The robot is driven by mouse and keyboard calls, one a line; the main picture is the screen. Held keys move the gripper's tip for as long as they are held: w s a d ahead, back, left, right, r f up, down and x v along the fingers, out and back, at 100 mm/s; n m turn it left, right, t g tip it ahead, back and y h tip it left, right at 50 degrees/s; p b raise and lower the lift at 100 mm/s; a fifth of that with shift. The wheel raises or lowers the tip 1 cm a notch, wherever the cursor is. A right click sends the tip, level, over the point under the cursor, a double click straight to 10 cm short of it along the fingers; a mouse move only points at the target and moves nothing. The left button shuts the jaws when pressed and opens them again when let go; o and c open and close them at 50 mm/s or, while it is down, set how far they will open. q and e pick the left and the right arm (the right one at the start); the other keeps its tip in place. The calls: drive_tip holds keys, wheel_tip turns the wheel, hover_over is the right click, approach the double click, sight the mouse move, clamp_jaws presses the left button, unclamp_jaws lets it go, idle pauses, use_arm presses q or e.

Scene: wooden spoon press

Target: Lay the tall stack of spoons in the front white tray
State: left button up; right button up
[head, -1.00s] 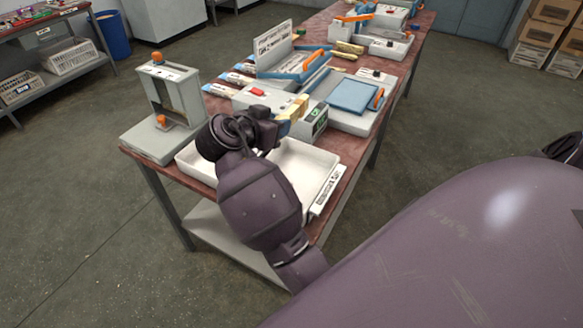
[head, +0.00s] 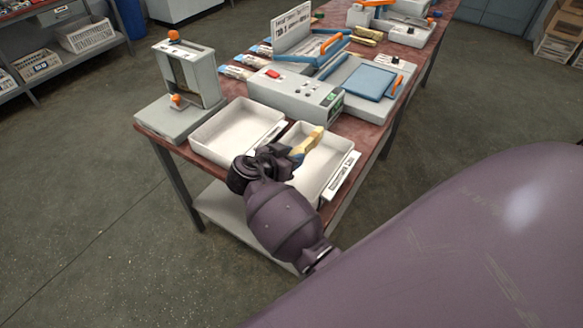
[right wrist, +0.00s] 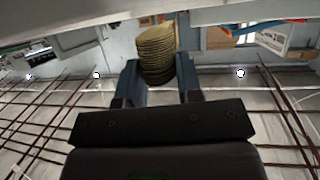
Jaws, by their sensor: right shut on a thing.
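My right gripper (head: 297,153) is shut on a pale yellow wooden stack of spoons (head: 310,141). In the right wrist view the stack (right wrist: 156,52) stands out between the two blue fingers (right wrist: 158,84). In the head view the stack is tilted and appears over the right-hand white tray (head: 333,165); its height above the tray floor is hard to tell. A second white tray (head: 222,131) lies to the left, and its visible floor is empty. My gripper and wrist hide part of the right-hand tray's left side. My left gripper is not in view.
A grey box with a red button (head: 290,92) stands just behind the trays. A grey press frame with orange knobs (head: 190,75) is at the left corner. A blue-topped unit (head: 367,83) and more spoon stacks (head: 367,34) are farther back on the red-brown table.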

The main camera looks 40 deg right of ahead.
drive_tip(key=shift+f, duration=2.2)
